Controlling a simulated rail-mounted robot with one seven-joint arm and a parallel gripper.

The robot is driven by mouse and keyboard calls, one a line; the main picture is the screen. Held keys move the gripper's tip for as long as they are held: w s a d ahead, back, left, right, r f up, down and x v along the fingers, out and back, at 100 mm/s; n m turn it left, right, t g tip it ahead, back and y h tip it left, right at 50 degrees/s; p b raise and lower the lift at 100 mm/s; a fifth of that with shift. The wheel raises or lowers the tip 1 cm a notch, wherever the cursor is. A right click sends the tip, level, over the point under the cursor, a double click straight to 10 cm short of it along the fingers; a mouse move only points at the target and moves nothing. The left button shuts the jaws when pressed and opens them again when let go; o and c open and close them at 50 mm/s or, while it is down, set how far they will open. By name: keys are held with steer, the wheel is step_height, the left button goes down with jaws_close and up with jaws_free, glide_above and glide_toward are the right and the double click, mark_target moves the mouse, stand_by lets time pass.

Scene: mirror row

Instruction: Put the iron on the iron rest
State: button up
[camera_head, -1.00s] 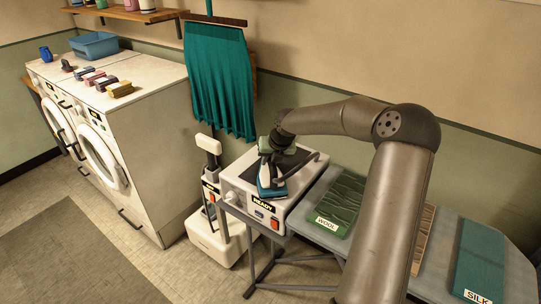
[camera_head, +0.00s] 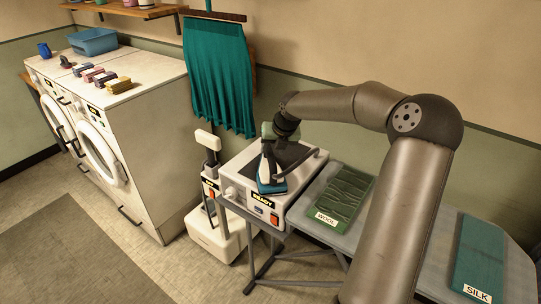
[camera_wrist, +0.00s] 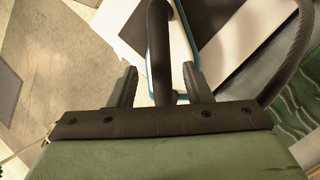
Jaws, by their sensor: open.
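The iron (camera_head: 271,187), with a teal and white body and a dark handle, is on the white iron rest (camera_head: 236,185), toward the front of its dark top pad. Whether its sole lies fully flat cannot be told. My gripper (camera_head: 268,146) is above the iron. In the wrist view, my gripper (camera_wrist: 158,84) is open, with one finger on each side of the iron's black handle (camera_wrist: 160,40). I see gaps beside the handle.
A cable (camera_head: 318,153) arches by the rest. A READY label is on its front. An ironing board (camera_head: 318,240) with wool (camera_head: 342,195) and silk (camera_head: 482,255) cloths stands right. A white upright appliance (camera_head: 210,235) is left, washing machines (camera_head: 150,90) farther left. A teal cloth (camera_head: 218,75) hangs behind.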

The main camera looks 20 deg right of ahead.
steer(key=a+v, duration=0.1)
steer(key=v, duration=0.6)
steer(key=s+a+f+m+g+h, duration=0.2)
steer(key=s+a+f+m+g, duration=0.15)
steer(key=s+a+m, duration=1)
steer(key=s+m, duration=0.8)
steer(key=s, duration=0.1)
steer(key=s+a+m+y, duration=0.1)
steer(key=s+a+m, duration=0.2)
steer(key=s+m, duration=0.8)
steer(key=shift+f+g, duration=0.1)
steer(key=shift+g, duration=0.15)
